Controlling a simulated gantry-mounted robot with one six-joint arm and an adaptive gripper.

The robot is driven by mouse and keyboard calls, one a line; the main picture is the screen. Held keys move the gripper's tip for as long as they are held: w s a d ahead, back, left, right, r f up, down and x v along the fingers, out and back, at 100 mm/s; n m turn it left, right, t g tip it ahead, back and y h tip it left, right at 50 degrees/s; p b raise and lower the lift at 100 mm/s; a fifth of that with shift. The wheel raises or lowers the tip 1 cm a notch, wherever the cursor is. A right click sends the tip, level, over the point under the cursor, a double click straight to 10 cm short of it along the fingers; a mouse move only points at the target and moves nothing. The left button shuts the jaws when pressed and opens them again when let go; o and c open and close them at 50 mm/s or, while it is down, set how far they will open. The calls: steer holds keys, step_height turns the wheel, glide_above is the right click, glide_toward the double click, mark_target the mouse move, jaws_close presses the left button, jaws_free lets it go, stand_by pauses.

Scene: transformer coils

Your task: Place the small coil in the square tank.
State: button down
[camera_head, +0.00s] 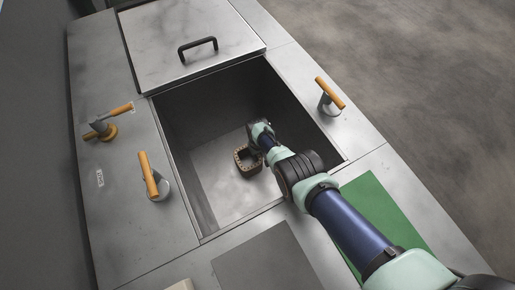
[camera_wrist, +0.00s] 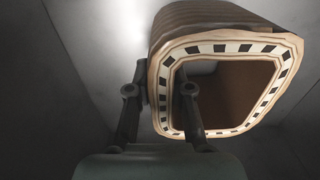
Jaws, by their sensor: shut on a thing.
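The small coil (camera_head: 246,160) is a brown, rounded-square ring inside the square tank (camera_head: 190,135), seen in the head view. In the wrist view the coil (camera_wrist: 235,24) shows a pale rim with dark square marks and an open centre. My gripper (camera_head: 262,140) reaches down into the tank at the coil's right side. In the wrist view my gripper (camera_wrist: 158,100) has one finger outside the coil's wall and one inside its opening, shut on that wall. I cannot tell whether the coil touches the tank floor.
A metal lid (camera_head: 190,45) with a black handle lies at the tank's far side. Orange-handled clamps (camera_head: 155,178) (camera_head: 329,95) (camera_head: 105,123) stand around the rim. A green mat (camera_head: 375,205) and a dark grey mat (camera_head: 265,262) lie in front. Bare tank floor shows left of the coil.

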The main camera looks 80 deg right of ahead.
steer(key=c, duration=1.5)
jaws_free()
steer(key=shift+f, duration=0.2)
steer(key=o, duration=0.4)
steer(key=shift+r, duration=0.1)
steer(key=shift+o, duration=0.2)
step_height(320, 180, up, 12)
steer(key=p, duration=1.1)
steer(key=shift+r, duration=0.15)
